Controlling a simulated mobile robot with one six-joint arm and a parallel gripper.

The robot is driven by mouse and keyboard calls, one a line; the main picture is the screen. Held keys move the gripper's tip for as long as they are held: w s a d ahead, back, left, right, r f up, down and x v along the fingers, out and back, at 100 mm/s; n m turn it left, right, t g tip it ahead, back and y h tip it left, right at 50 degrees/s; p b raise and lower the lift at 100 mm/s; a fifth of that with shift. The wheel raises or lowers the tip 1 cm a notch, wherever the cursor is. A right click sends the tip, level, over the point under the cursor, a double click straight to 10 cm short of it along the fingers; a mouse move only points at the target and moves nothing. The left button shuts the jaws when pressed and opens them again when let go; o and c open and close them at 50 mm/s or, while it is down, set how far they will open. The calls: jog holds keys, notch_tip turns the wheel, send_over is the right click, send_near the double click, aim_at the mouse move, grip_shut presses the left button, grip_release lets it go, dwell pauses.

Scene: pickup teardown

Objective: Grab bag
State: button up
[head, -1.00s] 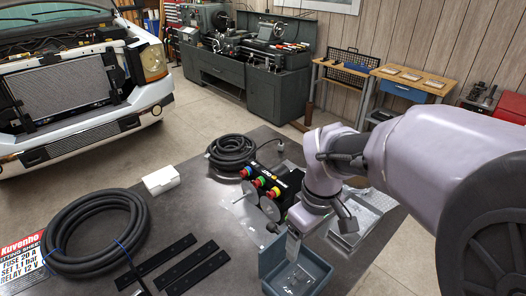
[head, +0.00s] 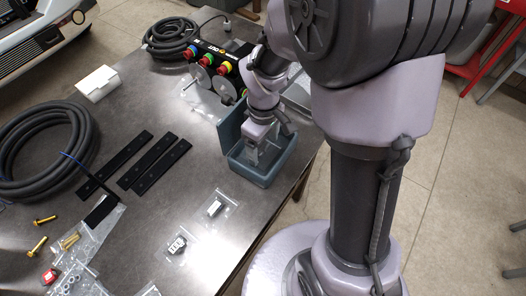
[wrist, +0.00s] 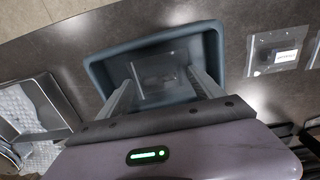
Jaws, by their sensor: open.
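A blue-grey open bin (head: 291,166) stands near the table's right edge. It also fills the upper middle of the wrist view (wrist: 98,72). A clear bag (wrist: 160,90) with a small item lies inside the bin. My gripper (head: 252,153) points down into the bin. In the wrist view its two fingers (wrist: 164,74) are spread apart, one on each side of the bag. I cannot tell how far above the bag the fingertips are. Other clear bags with dark-and-white parts lie on the table outside the bin, one nearer (head: 216,207) and one farther left (head: 177,244).
Black strips (head: 115,165), a coiled hose (head: 80,140), a white box (head: 98,83) and a panel with coloured buttons (head: 210,62) lie on the table. More bags and brass bolts lie front left. A metal tray (wrist: 50,95) is beside the bin.

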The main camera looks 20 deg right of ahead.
jog(key=c, duration=1.4)
